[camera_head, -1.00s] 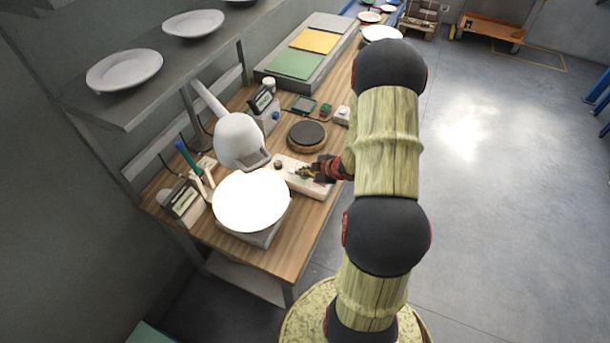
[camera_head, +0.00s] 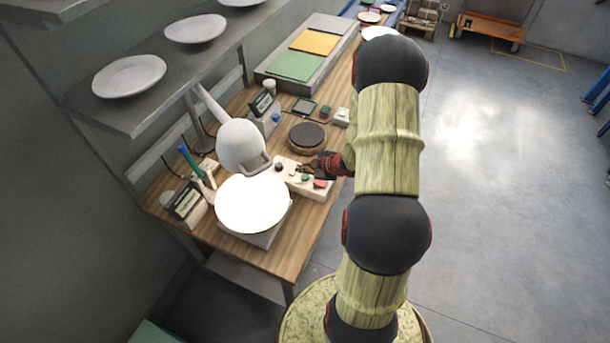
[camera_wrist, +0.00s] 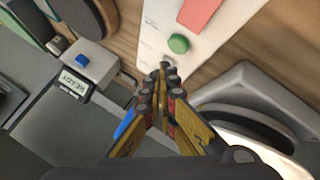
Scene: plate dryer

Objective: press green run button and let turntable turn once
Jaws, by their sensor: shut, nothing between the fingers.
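The white control box (camera_head: 312,187) lies on the wooden bench with a green button (camera_head: 305,177) and a red button (camera_head: 320,184) on top. A dark round disc (camera_head: 307,135) stands behind the box.
A small display reading READY (camera_wrist: 77,86) and a blue button (camera_wrist: 82,61) are near the gripper. A dark knob (camera_head: 279,167) is on the box. Plates sit on a shelf (camera_head: 100,105) at left. Green and yellow pads (camera_head: 295,65) lie farther back.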

